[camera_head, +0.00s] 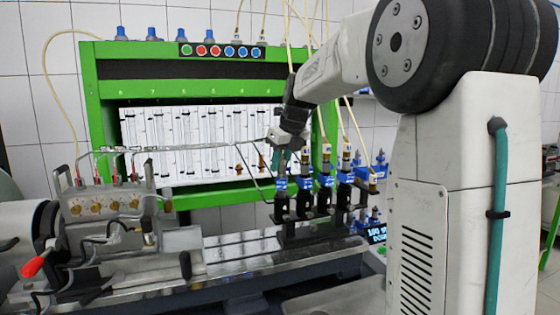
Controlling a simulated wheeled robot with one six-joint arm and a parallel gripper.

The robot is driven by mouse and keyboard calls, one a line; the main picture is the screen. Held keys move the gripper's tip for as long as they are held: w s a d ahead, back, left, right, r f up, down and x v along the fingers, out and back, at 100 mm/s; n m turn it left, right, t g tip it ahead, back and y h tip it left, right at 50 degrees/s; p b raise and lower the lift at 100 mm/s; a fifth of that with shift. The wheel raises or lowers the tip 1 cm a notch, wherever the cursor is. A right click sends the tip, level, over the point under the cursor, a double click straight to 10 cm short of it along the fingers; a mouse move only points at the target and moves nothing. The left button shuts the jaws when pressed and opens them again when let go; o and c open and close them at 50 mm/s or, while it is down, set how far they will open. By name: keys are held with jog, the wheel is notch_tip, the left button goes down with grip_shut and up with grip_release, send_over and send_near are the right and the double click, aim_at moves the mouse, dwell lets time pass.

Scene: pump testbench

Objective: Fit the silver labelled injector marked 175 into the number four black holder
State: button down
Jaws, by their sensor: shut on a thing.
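My gripper (283,150) is at the upper end of the leftmost of several black holders on the bench. It is shut on a slim injector (280,168), partly hidden by the fingers. The injector looks upright and in line with the leftmost black holder (281,207), which carries a blue label (281,184). I cannot tell how deep it sits in this holder. The marking 175 and the holder numbers are too small to read.
More black holders with blue labels (326,181) and brass-topped injectors (346,158) stand close on the right, with pale hoses above. A thin metal pipe (262,178) runs just left of my gripper. A green frame (100,125) with glass tubes is behind. The silver rail (225,252) is mostly clear.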

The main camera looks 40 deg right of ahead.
jog(key=shift+r, duration=0.25)
jog(key=shift+r, duration=0.5)
jog(key=shift+f, duration=0.75)
dwell(0.8)
jog(key=c, duration=1.5)
grip_release()
jog(key=v, duration=1.1)
